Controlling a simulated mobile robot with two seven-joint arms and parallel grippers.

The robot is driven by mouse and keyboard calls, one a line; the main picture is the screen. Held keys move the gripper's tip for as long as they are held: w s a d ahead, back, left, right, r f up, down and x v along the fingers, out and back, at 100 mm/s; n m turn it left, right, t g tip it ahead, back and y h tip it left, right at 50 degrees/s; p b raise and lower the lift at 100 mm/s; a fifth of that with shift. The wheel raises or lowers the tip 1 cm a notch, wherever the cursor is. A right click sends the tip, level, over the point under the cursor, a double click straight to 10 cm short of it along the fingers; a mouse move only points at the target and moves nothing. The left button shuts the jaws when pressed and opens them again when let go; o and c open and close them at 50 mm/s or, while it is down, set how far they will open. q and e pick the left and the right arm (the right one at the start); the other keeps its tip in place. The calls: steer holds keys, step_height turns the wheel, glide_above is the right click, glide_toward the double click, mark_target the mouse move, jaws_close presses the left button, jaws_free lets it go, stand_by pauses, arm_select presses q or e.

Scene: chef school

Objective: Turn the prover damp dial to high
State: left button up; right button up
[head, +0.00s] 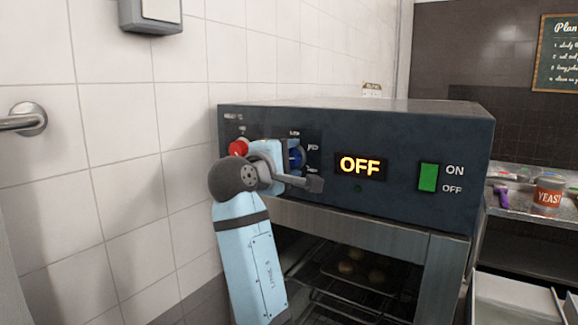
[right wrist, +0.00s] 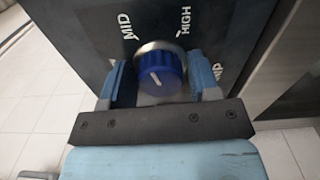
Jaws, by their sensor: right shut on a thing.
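The prover (head: 455,135) is a dark box with a control panel on its front. Its blue damp dial (head: 297,157) is partly hidden behind my right gripper (head: 285,160) in the head view. In the right wrist view the blue dial (right wrist: 161,72) sits between the two fingers of my right gripper (right wrist: 158,77), which is shut on it. A short white line shows on the dial's face; which label it points to is unclear. The MID label (right wrist: 125,26) and the HIGH label (right wrist: 184,20) show beyond the dial, and another label at the right is partly covered. My left gripper is out of view.
A red dial (head: 238,148) sits left of my gripper. The display (head: 360,166) reads OFF, with a green switch (head: 428,177) beside it. Trays stand in the open chamber below. A tiled wall (head: 120,130) is close on the left, with a metal handle (head: 28,118).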

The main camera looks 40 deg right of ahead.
steer(key=m+b, duration=0.1)
steer(key=m, duration=0.2)
steer(key=m+b, duration=0.1)
steer(key=shift+f+m+b, duration=0.25)
steer(key=shift+m+b, duration=0.05)
steer(key=shift+b, duration=0.05)
steer(key=m+b, duration=0.2)
steer(key=m, duration=0.1)
steer(key=shift+m+b, duration=0.3)
steer(key=shift+m, duration=0.6)
steer(key=o, duration=0.7)
steer(key=shift+r, duration=0.1)
